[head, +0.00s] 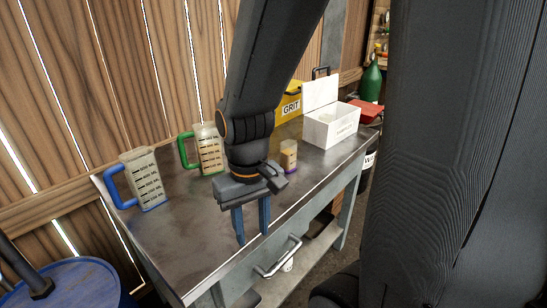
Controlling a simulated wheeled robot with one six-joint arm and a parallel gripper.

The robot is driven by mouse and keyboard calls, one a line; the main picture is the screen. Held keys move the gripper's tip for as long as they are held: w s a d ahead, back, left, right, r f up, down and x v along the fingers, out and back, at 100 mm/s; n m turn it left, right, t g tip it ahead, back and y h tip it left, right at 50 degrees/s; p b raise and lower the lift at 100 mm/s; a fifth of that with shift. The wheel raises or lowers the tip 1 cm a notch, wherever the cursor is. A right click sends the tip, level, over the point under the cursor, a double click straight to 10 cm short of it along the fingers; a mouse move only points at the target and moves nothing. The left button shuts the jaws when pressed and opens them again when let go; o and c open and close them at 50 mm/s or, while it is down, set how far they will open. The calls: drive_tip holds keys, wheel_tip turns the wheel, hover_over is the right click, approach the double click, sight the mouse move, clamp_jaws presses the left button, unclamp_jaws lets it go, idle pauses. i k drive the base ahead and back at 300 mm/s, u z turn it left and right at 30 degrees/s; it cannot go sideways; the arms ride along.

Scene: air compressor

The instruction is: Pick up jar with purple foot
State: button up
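The jar with the purple foot (289,155) stands upright on the metal workbench, right of my gripper. It is small and tan, with a purple band at its base. My gripper (253,237) points down near the bench's front edge, to the left of the jar and nearer the camera. Its two blue-grey fingers are apart, with nothing seen between them. Whether the fingertips touch the bench is unclear.
The metal workbench (180,243) also bears a blue-handled jug (146,182), a green-handled jug (209,150), an open white box (331,126) and a yellow GRIT box (289,107). A blue drum (75,280) stands at lower left. The bench's left front is clear.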

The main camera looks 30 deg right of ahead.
sight(288, 156)
drive_tip(key=u, duration=1.6)
drive_tip(key=k, duration=1.65)
drive_tip(key=z, duration=1.35)
drive_tip(key=i, duration=1.5)
